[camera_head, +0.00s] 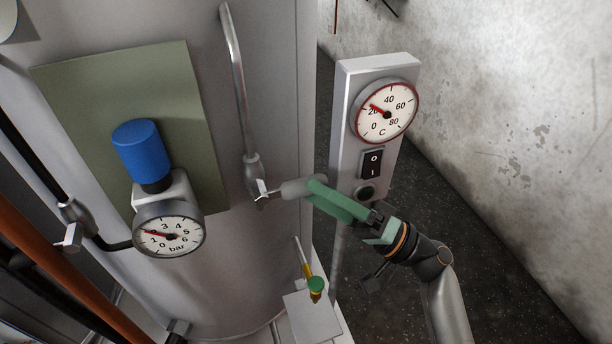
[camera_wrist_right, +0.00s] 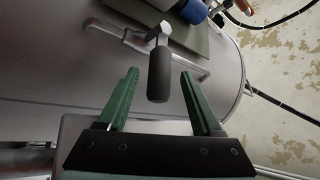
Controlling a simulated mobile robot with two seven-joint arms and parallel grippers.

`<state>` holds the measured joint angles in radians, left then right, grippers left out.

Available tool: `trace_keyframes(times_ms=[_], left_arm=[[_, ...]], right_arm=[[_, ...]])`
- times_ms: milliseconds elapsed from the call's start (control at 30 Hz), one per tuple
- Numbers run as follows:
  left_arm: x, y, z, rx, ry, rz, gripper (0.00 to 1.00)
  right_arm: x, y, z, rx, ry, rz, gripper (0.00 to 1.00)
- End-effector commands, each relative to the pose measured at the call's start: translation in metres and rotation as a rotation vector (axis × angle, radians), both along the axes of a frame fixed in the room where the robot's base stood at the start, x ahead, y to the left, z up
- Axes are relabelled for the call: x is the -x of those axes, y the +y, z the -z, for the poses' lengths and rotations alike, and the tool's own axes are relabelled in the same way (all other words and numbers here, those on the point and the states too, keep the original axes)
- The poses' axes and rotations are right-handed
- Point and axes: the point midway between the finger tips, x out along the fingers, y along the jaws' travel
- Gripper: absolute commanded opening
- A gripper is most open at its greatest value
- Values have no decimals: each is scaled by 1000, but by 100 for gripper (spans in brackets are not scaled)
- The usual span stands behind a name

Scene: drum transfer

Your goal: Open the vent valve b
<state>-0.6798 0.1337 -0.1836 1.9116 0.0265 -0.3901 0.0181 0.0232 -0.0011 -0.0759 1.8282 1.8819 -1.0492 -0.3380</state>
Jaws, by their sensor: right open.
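A valve (camera_head: 254,174) sits at the lower end of a bent metal pipe on the grey tank. Its grey lever handle (camera_head: 297,188) sticks out to the right, and in the right wrist view the dark grip (camera_wrist_right: 159,80) points toward the camera. My right gripper (camera_head: 316,184) has green fingers and is open. In the wrist view its fingertips (camera_wrist_right: 159,73) are on either side of the grip, with a gap on both sides. Another valve (camera_head: 73,222) is on the black pipe at the far left. I see no letter on either valve. My left gripper is not in view.
A blue-knobbed regulator (camera_head: 142,152) with a bar gauge (camera_head: 169,229) is on the green panel (camera_head: 75,82). A post with a temperature gauge (camera_head: 386,110) and a switch (camera_head: 371,163) stands close behind my right gripper.

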Motion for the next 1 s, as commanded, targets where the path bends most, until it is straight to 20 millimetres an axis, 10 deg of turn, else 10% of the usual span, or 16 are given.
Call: trace_keyframes(times_ms=[533,1000], left_arm=[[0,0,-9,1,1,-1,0],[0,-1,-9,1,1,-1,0]], right_arm=[[-9,21,-9,1,0,0,67],[-8,21,-9,1,0,0,14]])
